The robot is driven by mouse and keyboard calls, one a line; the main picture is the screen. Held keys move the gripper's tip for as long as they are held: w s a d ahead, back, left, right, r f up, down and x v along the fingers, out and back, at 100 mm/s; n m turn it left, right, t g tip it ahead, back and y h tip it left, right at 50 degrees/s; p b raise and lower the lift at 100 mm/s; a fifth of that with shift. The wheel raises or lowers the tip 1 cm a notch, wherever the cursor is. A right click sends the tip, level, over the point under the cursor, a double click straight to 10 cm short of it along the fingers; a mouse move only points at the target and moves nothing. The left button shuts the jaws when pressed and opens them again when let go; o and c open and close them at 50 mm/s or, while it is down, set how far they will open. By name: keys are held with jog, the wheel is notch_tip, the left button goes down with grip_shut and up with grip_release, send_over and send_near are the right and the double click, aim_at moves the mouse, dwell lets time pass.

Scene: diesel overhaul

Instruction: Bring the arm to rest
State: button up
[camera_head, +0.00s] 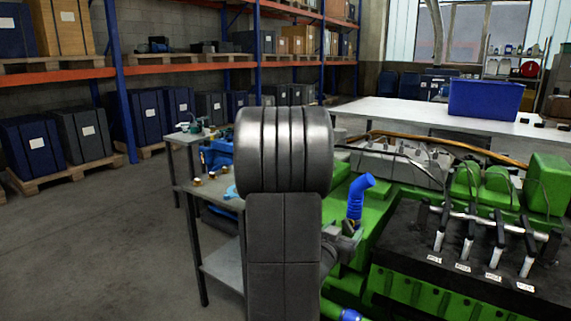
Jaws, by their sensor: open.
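My arm rises in the middle of the head view, with its thick dark grey links close to the camera. My gripper (345,243) shows only in part at the right edge of the arm, over the green engine (350,278). It is open, and I see nothing held in it. A blue elbow hose (357,197) stands upright just behind it; I cannot tell whether they touch. Most of the wrist is hidden behind my arm.
A grey side table (222,262) with small parts stands left of my arm. Injectors with white labels (469,240) sit on the engine's black top at right. A white bench (400,108) with a blue bin (485,100) is behind. The floor at left is clear before pallet racks.

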jog(key=n+p, duration=0.4)
jog(key=shift+r, duration=0.2)
jog(key=shift+f+n+p, duration=0.2)
jog(key=shift+n+p, duration=0.9)
jog(key=shift+a, duration=0.1)
